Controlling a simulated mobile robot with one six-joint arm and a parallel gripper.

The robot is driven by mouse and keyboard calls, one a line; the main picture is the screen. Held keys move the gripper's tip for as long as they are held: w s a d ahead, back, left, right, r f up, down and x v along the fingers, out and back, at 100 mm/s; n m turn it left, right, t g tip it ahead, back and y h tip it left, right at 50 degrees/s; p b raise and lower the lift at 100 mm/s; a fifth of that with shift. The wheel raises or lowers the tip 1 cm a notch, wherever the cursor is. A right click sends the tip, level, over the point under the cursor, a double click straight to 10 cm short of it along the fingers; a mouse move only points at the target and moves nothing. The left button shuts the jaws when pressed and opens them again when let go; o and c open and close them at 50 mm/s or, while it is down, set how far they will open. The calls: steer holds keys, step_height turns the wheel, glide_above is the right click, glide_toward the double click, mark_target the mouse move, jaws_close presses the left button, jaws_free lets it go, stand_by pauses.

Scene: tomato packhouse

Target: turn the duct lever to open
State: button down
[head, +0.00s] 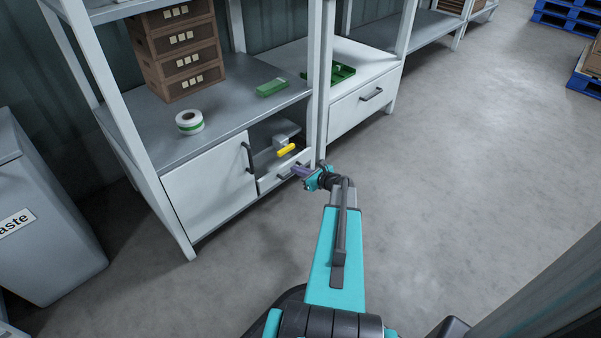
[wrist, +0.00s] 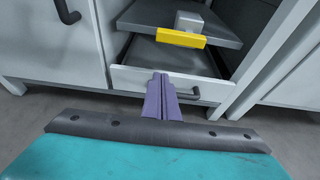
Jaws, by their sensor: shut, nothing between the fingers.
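The duct lever is a yellow bar (head: 286,149) on the front of a small grey block (head: 281,140) inside the open bay of the cabinet. In the wrist view the yellow bar (wrist: 180,39) lies nearly level across the picture, with the grey block (wrist: 189,20) behind it. My gripper (head: 297,170) is in front of the bay, to the right of the lever in the head view. In the wrist view its purple fingers (wrist: 160,78) are together and empty, pointing toward the bay below the lever and apart from it.
A white drawer front (wrist: 130,78) with a dark handle (wrist: 190,95) lies below the lever, close to my fingers. A closed cabinet door (head: 213,175) stands left of the bay, and a shelf post (head: 318,85) stands right. Open floor (head: 450,150) lies to the right.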

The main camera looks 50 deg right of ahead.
mark_target(283, 148)
steer(key=w+r+b, duration=0.1)
steer(key=w+b, duration=0.2)
steer(key=w, duration=0.3)
steer(key=shift+w+d+r+b, duration=0.25)
steer(key=shift+r+b, duration=0.1)
steer(key=shift+b, duration=0.05)
stand_by(0.5)
steer(key=shift+w+a+r+p, duration=0.15)
steer(key=shift+a+p, duration=0.05)
steer(key=shift+p, duration=0.15)
